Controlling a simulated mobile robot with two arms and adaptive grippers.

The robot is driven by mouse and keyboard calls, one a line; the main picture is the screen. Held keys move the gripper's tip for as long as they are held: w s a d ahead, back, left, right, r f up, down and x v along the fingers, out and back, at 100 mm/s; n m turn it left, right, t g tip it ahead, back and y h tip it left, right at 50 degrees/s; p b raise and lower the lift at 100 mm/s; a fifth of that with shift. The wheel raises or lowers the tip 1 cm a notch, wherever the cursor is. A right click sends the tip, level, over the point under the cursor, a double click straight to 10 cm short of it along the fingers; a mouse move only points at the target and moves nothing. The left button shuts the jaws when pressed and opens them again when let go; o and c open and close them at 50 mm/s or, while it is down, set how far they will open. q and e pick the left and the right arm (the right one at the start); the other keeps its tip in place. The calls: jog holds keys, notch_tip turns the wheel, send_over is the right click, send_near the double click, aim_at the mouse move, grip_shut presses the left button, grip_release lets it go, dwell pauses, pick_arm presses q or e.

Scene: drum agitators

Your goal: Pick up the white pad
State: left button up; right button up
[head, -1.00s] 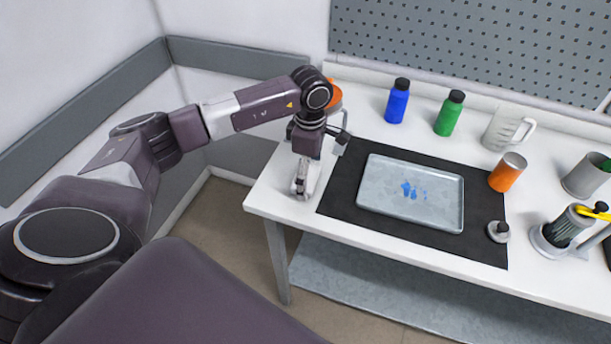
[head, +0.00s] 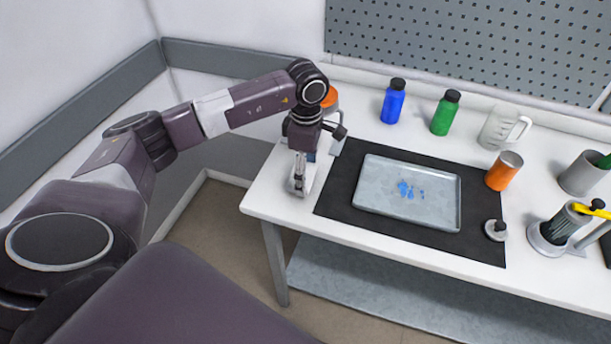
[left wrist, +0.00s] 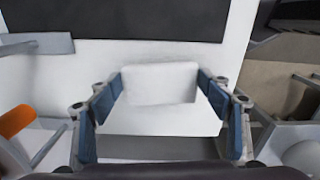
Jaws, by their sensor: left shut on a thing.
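The white pad (left wrist: 160,84) is a pale block between the fingertips in the left wrist view. My left gripper (left wrist: 160,88) is shut on it, with one blue-lined finger against each side. In the head view my left gripper (head: 299,184) points down at the left end of the white table, left of the black mat. The pad is mostly hidden there by the fingers. I cannot tell whether the pad touches the tabletop. My right gripper is not in view.
A metal tray (head: 375,203) with blue spots lies on the black mat (head: 334,200). Blue (head: 395,101) and green (head: 445,112) bottles, a clear jug (head: 497,130) and an orange can (head: 503,171) stand behind and right. An orange object (head: 331,97) is behind my left arm.

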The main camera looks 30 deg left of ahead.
pick_arm(q)
notch_tip(320, 180, up, 11)
jog(key=b, duration=0.3)
notch_tip(320, 180, up, 8)
send_over(307, 175)
jog(key=shift+s+f, duration=0.1)
jog(key=shift+f, duration=0.1)
jog(key=o, duration=0.3)
jog(key=shift+a, duration=0.1)
jog(key=c, duration=0.4)
jog(key=shift+c, duration=0.2)
